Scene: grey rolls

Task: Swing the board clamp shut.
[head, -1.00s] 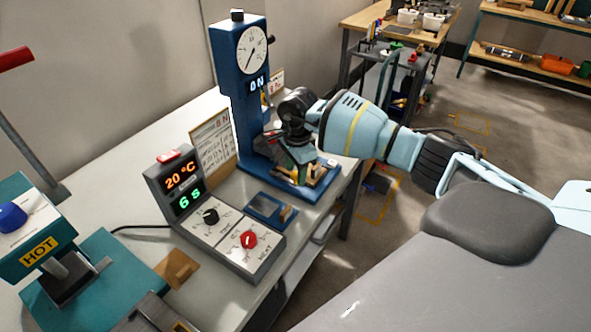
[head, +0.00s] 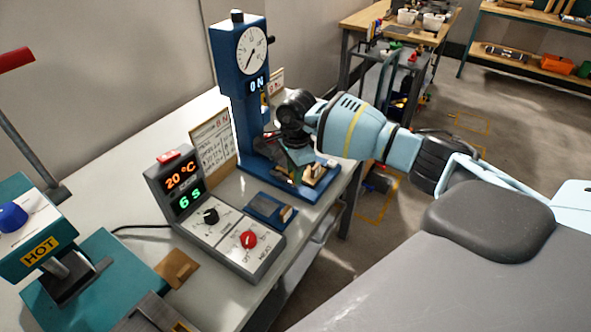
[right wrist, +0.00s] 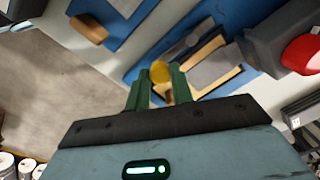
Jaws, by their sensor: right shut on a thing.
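My right gripper (head: 299,160) reaches in from the right, low over the base of the blue press stand (head: 232,65). In the right wrist view its green fingers (right wrist: 157,84) are closed around a small part with a round yellow knob (right wrist: 161,71), which looks like the handle of the board clamp. A tan frame with a grey board (right wrist: 215,67) lies just beyond the fingertips on the blue base. In the head view a tan piece of this fixture (head: 315,173) shows beside the gripper; the rest is largely hidden. The clamp's exact angle cannot be told. My left gripper is out of view.
A control box (head: 225,225) with a red knob and a small blue plate (head: 268,206) stand left of the gripper. A red button (right wrist: 302,53) sits close to the fixture. The teal hot press (head: 95,280) is far left. Floor lies beyond the table's right edge.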

